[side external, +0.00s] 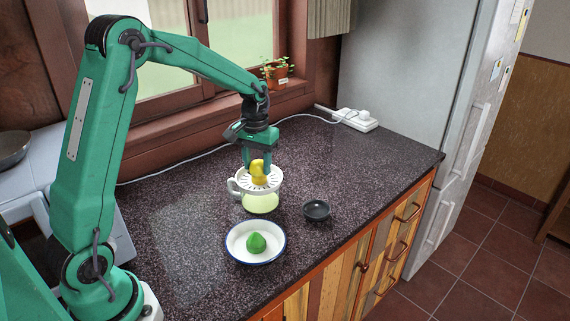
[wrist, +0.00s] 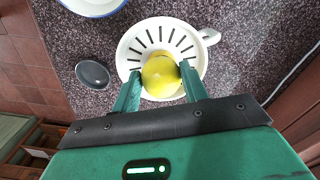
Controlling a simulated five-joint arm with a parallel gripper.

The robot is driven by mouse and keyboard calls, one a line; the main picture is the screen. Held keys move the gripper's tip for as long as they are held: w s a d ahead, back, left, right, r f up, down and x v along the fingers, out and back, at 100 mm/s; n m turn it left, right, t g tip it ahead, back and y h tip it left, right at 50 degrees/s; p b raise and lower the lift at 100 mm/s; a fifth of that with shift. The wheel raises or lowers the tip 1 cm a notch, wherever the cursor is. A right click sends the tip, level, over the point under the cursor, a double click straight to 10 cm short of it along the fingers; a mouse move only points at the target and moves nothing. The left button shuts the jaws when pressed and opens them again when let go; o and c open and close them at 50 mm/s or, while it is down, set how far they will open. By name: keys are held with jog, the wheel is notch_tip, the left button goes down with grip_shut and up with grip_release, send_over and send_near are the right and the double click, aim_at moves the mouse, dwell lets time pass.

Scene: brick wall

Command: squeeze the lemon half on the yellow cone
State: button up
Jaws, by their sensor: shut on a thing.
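The yellow lemon half (side external: 257,167) is between the fingers of my gripper (side external: 256,166), over the middle of the white juicer. In the wrist view the lemon half (wrist: 161,76) sits between the two green fingertips of my gripper (wrist: 160,82), which are shut on it. The white slotted juicer top (side external: 268,184) has a side handle and rests on a bowl with pale yellow-green contents (side external: 261,203). A yellow part shows below the lemon at the juicer's middle; I cannot clearly separate the cone from the lemon.
A white blue-rimmed dish (side external: 236,249) with a green fruit (side external: 256,243) stands in front. A small dark bowl (side external: 316,210) is to the right. A power strip (side external: 355,120) with a white cord lies at the back. The countertop's left part is clear.

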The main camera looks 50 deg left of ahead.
jog(key=shift+w+a+f+m, duration=0.1)
jog(key=shift+f+m, duration=0.05)
jog(key=shift+m, duration=1.55)
jog(key=shift+n, duration=1.8)
jog(key=shift+f+n, duration=0.15)
jog(key=shift+n, duration=1.55)
